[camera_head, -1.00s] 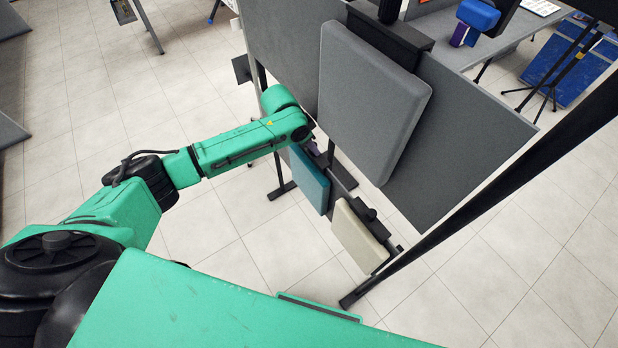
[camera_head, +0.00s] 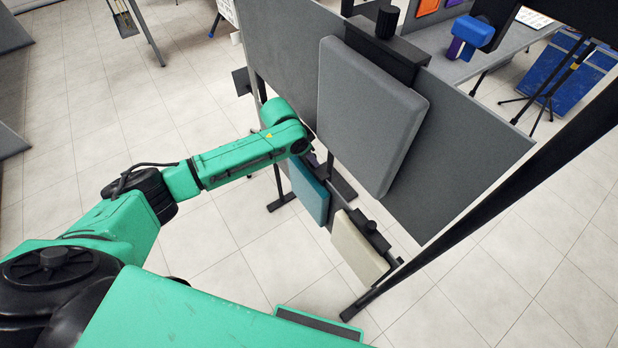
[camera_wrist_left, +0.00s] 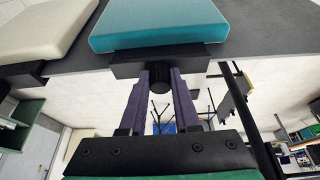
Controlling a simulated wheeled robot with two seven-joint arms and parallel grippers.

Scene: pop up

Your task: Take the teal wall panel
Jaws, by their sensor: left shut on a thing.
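The teal wall panel (camera_head: 309,190) hangs low on the stand in the head view, beside a cream panel (camera_head: 358,247). In the left wrist view the teal panel (camera_wrist_left: 160,22) fills the top middle, with a dark bracket and a black knob (camera_wrist_left: 162,81) below it. My left gripper (camera_wrist_left: 161,74) has its two purple fingers shut on this knob, one on each side. In the head view the left gripper is mostly hidden behind its wrist and the large grey panel. My right gripper is in neither view.
A large grey padded panel (camera_head: 370,115) hangs above the teal one, close to my left wrist. A grey board (camera_head: 470,150) stands behind it. A dark slanted post (camera_head: 500,190) rises at the right. Tiled floor (camera_head: 90,110) is clear at the left.

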